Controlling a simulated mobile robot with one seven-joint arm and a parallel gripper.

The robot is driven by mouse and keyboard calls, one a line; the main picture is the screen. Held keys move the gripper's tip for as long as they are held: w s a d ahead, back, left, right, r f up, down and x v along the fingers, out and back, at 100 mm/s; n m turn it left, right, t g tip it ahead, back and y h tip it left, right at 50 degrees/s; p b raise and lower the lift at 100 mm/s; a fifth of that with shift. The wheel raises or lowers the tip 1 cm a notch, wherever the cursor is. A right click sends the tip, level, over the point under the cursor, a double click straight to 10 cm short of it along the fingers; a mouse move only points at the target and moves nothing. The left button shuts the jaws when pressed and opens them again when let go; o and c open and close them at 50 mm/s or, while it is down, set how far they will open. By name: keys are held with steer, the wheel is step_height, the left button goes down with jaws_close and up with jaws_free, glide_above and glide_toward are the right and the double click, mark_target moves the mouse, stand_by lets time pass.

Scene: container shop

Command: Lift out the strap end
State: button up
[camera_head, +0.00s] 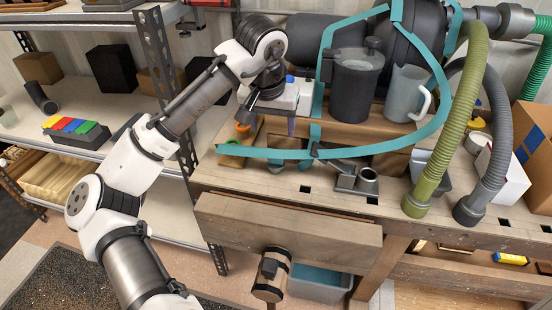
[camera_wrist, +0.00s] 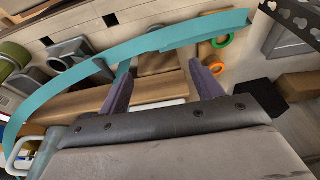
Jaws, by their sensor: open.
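A teal strap (camera_head: 395,146) loops around a dark lidded pot (camera_head: 357,85) and a translucent jug (camera_head: 406,93) on the workbench. One run goes down to the left of the pot; another sweeps low across the front, and its free end (camera_head: 226,150) points left. In the wrist view this strap (camera_wrist: 190,33) crosses beyond my fingers, with its end (camera_wrist: 243,19) at upper right. My gripper (camera_head: 291,124) is open, pointing down above the bench, left of the downward run. In the wrist view my gripper (camera_wrist: 161,72) shows nothing held between its fingers.
A metal fixture (camera_head: 357,181) stands at the bench front. An orange ring (camera_wrist: 221,42) and a green ring (camera_wrist: 217,69) lie near the strap end. A green hose (camera_head: 456,125) and a grey hose (camera_head: 490,160) hang at right. A shelf (camera_head: 95,105) stands at left.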

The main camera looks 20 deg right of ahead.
mark_target(276, 153)
steer(key=x, duration=0.8)
steer(key=shift+p+x, duration=0.5)
steer(key=shift+x, duration=2.15)
steer(key=shift+s+d, duration=0.1)
steer(key=shift+s, duration=0.1)
steer(key=c, duration=1.1)
